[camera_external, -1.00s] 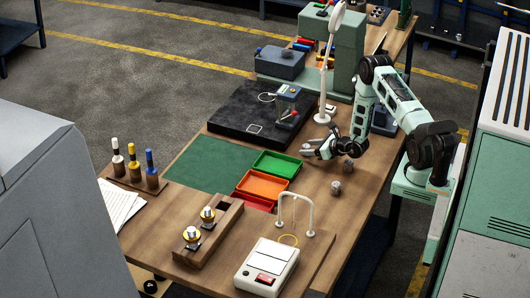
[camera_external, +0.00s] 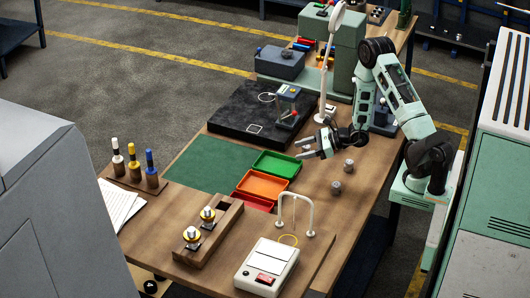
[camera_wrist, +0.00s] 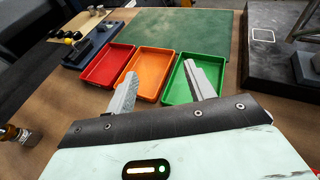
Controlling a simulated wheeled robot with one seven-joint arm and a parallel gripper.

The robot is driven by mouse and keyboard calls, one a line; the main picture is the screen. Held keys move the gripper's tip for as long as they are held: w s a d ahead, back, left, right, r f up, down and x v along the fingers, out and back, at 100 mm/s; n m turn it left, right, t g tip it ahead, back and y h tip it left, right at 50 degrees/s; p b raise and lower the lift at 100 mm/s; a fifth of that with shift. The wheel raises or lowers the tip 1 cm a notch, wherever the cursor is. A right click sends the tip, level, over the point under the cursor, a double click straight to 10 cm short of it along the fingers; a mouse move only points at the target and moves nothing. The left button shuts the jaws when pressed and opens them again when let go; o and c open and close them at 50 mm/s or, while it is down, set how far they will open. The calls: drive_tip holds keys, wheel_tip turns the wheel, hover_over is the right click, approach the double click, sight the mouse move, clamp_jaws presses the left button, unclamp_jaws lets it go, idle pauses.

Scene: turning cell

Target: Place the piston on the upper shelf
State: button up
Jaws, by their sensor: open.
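Two small grey metal cylinders stand apart on the wooden table; they look like pistons, but are too small to tell for sure. One (camera_external: 336,187) is nearer the front and the other (camera_external: 348,166) is just behind it. My gripper (camera_external: 303,149) is open and empty above the table by the green tray, left of both cylinders. In the wrist view its spread fingers (camera_wrist: 163,88) show over the trays with nothing between them. A brownish cylinder with a pale top (camera_wrist: 13,133) is at the left edge there. I cannot make out an upper shelf.
A green tray (camera_external: 292,171), an orange tray (camera_external: 243,181) and a red tray (camera_external: 240,198) form a row below my gripper. A wooden holder (camera_external: 222,228), a white box (camera_external: 284,250) and a silver hoop (camera_external: 311,214) stand in front. A black slab (camera_external: 235,115) lies behind.

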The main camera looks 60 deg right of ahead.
drive_tip(key=s+a+r+n+g+y, duration=0.1)
drive_tip(key=a+r+n+g+y, duration=0.25)
drive_tip(key=a, duration=0.45)
drive_tip(key=s+a+r+n+g+y, duration=0.1)
drive_tip(key=a+r+n+g+y, duration=0.1)
drive_tip(key=a+r+n, duration=0.45)
drive_tip(key=s+a+r+n+g, duration=0.2)
drive_tip(key=s+a+n+g, duration=0.5)
drive_tip(key=s+a, duration=0.5)
drive_tip(key=s+a+r+n+g+h, duration=0.1)
drive_tip(key=s+a+n+h, duration=0.1)
drive_tip(key=s+n+h, duration=0.3)
drive_tip(key=s+a+r+n+g+h, duration=0.1)
drive_tip(key=s+n+h, duration=0.4)
drive_tip(key=s+n, duration=0.5)
drive_tip(key=a+r+n, duration=0.1)
drive_tip(key=a+n, duration=0.1)
drive_tip(key=shift+a+r+n, duration=0.25)
drive_tip(key=shift+n, duration=0.15)
drive_tip(key=shift+o, duration=0.5)
drive_tip(key=n+t, duration=0.1)
drive_tip(key=r+n+t+h, duration=0.1)
drive_tip(key=n, duration=0.1)
drive_tip(key=shift+s+d, duration=0.1)
drive_tip(key=shift+s, duration=0.25)
